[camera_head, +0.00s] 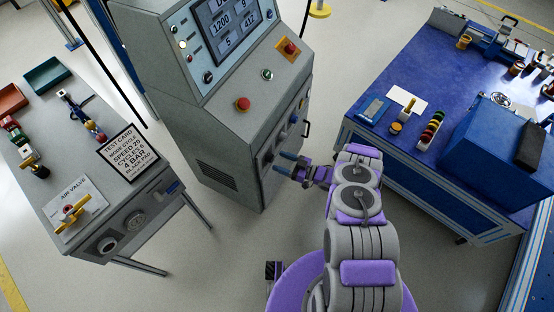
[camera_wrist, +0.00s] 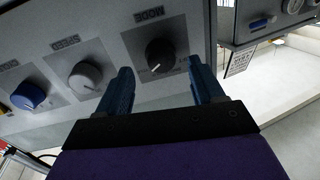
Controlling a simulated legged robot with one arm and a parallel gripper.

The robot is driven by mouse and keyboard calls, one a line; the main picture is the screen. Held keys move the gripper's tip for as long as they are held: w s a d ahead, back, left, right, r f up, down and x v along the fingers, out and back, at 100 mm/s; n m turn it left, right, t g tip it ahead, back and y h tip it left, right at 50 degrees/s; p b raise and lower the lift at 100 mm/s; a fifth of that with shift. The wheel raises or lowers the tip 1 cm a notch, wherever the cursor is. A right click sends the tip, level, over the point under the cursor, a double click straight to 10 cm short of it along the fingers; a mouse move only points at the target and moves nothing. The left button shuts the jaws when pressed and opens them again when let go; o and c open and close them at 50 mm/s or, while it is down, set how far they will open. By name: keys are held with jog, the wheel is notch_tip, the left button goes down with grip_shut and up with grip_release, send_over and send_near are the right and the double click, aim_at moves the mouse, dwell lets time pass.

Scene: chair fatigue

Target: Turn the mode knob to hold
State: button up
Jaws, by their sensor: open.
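The mode knob (camera_wrist: 160,52) is a round black knob on a grey plate in the wrist view, its label upside down there. Its position markings are too small to read, so I cannot tell its setting. My gripper (camera_wrist: 160,66) is open, with one blue finger on each side of the knob in the picture. I see no clear contact, and the remaining depth to the knob is hard to judge. In the head view my gripper (camera_head: 284,163) is by the lower front of the grey console (camera_head: 215,140).
Beside the mode knob are a grey speed knob (camera_wrist: 85,77) and a blue knob (camera_wrist: 28,95). A red button (camera_head: 243,104) is on the console's upper slope. A grey bench (camera_head: 120,215) stands left and a blue workbench (camera_head: 440,175) right.

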aim_at(270, 157)
jog(key=x, duration=0.3)
jog(key=shift+d, duration=0.2)
jog(key=shift+a, duration=0.25)
jog(key=c, duration=1)
jog(key=shift+c, duration=0.2)
